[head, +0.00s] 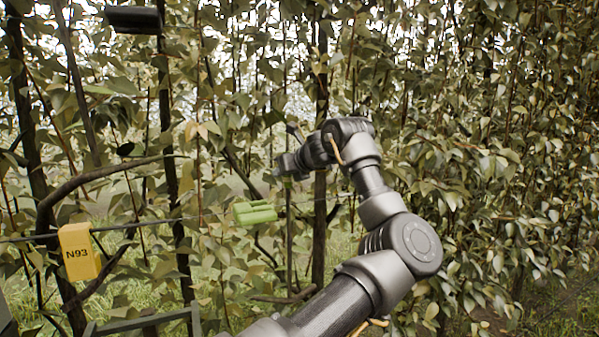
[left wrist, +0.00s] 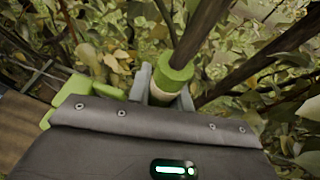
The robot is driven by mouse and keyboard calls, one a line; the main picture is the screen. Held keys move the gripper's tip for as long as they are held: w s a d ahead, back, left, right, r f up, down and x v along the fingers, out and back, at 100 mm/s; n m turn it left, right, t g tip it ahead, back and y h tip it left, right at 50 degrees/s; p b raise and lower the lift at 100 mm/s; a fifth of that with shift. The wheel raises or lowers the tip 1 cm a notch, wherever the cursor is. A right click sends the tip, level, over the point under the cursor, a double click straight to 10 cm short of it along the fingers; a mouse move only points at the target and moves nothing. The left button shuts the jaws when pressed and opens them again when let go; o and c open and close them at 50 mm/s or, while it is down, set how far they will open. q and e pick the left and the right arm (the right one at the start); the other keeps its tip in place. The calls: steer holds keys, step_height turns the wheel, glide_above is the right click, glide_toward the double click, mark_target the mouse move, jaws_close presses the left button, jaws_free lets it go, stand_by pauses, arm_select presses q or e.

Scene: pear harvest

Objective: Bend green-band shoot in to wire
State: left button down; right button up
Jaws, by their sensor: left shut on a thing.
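My left gripper (head: 288,166) reaches into the foliage in the head view, its arm rising from the bottom middle. In the left wrist view its grey fingers (left wrist: 166,94) are shut on a brown shoot with a bright green band (left wrist: 176,73). A pale ring shows just below the band, between the fingers. The shoot slants up and to the right from there. The band cannot be made out in the head view. The thin wire (head: 135,227) runs across the left of the head view, below the gripper. A light green clip-like piece (head: 255,212) sits near it.
Dark stems and dense leaves surround the gripper. A dark object (head: 133,19) shows at the top left. A light green part (left wrist: 72,94) is beside my gripper in the left wrist view.

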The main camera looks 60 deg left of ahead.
arm_select(q)
steer(key=shift+a+r, duration=0.1)
steer(key=shift+r, duration=0.25)
steer(key=c, duration=1.5)
jaws_free()
steer(key=shift+o, duration=1)
steer(key=shift+a+f, duration=0.15)
steer(key=shift+w+a+f, duration=0.1)
steer(key=shift+w+f, duration=0.05)
steer(key=shift+d+b, duration=0.4)
steer(key=shift+d, duration=0.2)
steer(key=b+v, duration=0.3)
steer(key=v, duration=0.6)
steer(key=shift+d+r+b, duration=0.25)
steer(key=shift+r+b, duration=0.1)
steer(key=shift+b, duration=0.05)
arm_select(e)
steer(key=f, duration=0.1)
steer(key=s+f, duration=0.1)
steer(key=f, duration=0.1)
steer(key=s+f, duration=0.1)
steer(key=shift+f, duration=0.25)
